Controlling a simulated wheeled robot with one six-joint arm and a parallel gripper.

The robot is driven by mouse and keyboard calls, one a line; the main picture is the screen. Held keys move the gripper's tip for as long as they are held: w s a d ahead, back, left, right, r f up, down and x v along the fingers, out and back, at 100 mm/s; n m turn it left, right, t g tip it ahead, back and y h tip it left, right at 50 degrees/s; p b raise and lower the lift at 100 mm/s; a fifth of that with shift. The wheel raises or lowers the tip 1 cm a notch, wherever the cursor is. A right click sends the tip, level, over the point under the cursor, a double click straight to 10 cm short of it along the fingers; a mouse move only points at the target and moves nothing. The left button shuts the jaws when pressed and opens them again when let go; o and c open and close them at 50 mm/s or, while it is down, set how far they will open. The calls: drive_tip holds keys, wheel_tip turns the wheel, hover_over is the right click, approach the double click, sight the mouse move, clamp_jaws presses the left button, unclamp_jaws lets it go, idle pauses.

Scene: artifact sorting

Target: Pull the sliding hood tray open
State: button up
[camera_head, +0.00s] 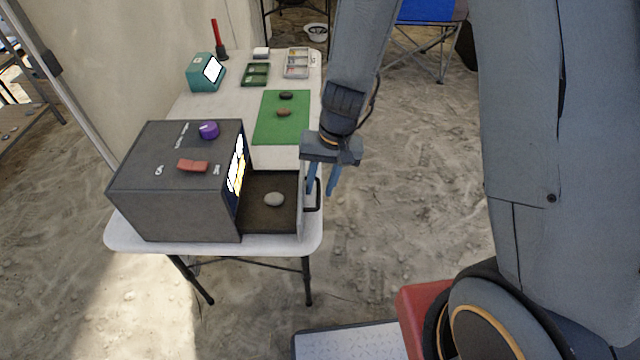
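The dark grey hood box (190,205) stands on the near end of the white table. Its sliding tray (262,218) is out to the right of the box, with its dark floor showing. A grey stone (274,199) lies in the tray. A dark loop handle (318,205) sticks out from the tray's pale front panel (301,205). My gripper (321,190) points down at the handle, with its two blue fingers apart. The handle's outer bar shows between the fingers, and I cannot tell whether either touches it.
A purple object (209,130) and a red-brown block (193,166) lie on the box. Open sandy floor lies right of the table.

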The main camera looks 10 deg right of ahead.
wheel_tip(320, 180, up, 8)
drive_tip(key=d, duration=0.1)
drive_tip(key=shift+d+f, duration=0.2)
drive_tip(key=shift+d, duration=0.05)
idle(0.4)
drive_tip(key=shift+s, duration=0.1)
drive_tip(key=s+d+r+h, duration=0.1)
drive_tip(key=s+d+r, duration=0.1)
drive_tip(key=s+d, duration=0.2)
drive_tip(key=s+d+r+n+h, duration=0.1)
drive_tip(key=s+d+r, duration=0.2)
drive_tip(key=d, duration=0.5)
drive_tip(key=shift+s+r+t, duration=0.35)
drive_tip(key=shift+s+t, duration=0.05)
drive_tip(key=shift+s, duration=0.45)
